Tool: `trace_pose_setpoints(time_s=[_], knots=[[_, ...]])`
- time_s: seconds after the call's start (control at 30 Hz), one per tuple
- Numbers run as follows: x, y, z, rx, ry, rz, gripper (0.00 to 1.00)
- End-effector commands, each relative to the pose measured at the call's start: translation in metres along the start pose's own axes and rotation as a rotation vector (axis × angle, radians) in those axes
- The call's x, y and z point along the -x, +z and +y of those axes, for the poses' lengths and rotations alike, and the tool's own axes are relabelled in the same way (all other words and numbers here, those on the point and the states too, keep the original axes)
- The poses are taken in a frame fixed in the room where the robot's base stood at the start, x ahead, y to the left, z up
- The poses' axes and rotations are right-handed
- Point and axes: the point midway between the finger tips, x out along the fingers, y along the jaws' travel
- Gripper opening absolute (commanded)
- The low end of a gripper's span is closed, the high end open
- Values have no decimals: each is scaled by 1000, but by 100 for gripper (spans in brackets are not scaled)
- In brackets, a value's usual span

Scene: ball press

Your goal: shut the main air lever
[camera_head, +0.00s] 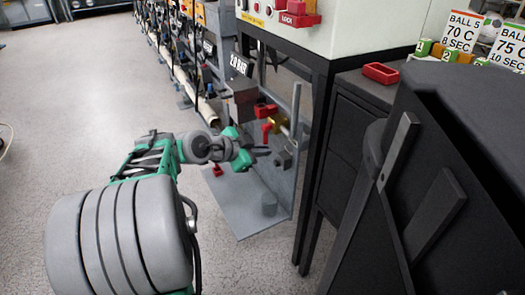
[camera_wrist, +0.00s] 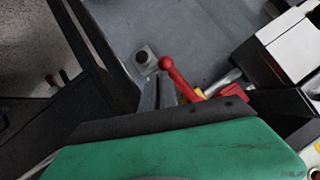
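The red lever (camera_head: 267,133) sits on a brass valve (camera_head: 279,122) on the grey panel under the "20 BAR" sign. In the wrist view the lever (camera_wrist: 181,80) shows as a red arm with a round knob, pointing up and left from its valve. My gripper (camera_head: 264,152) is just left of and below the lever in the head view. In the wrist view its two grey fingers (camera_wrist: 158,90) lie close together, just left of the lever, with nothing seen between them. I cannot tell whether the fingers touch the lever.
A grey box with a red part (camera_head: 265,109) is above the lever. A bolt-like knob (camera_head: 283,159) sticks out below it. The grey base plate (camera_head: 245,215) lies on the floor. A black-framed cabinet (camera_head: 318,120) stands at right. Open floor (camera_head: 60,120) is at left.

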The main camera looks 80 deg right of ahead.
Motion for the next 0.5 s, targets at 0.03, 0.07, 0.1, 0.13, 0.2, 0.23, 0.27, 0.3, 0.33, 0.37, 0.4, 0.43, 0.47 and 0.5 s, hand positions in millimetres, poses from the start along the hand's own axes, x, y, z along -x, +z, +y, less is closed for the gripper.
trace_pose_setpoints(time_s=[0.03,0.07,0.1,0.13,0.2,0.23,0.27,0.3,0.33,0.37,0.4,0.43,0.47,0.5], knots=[[-1,3,2,5,5,-4,0],[-1,3,2,5,5,-4,0],[-1,3,2,5,5,-4,0],[-1,3,2,5,5,-4,0],[-1,3,2,5,6,-4,0],[-1,3,3,5,6,-4,0],[-1,3,3,5,6,-4,0],[0,3,4,5,5,-4,0],[0,2,6,5,5,-4,0],[2,2,8,4,4,-3,0],[4,1,12,3,4,-3,0],[6,0,16,2,3,-2,0],[9,-1,20,1,2,-2,0],[13,-4,27,-1,2,-1,0]])
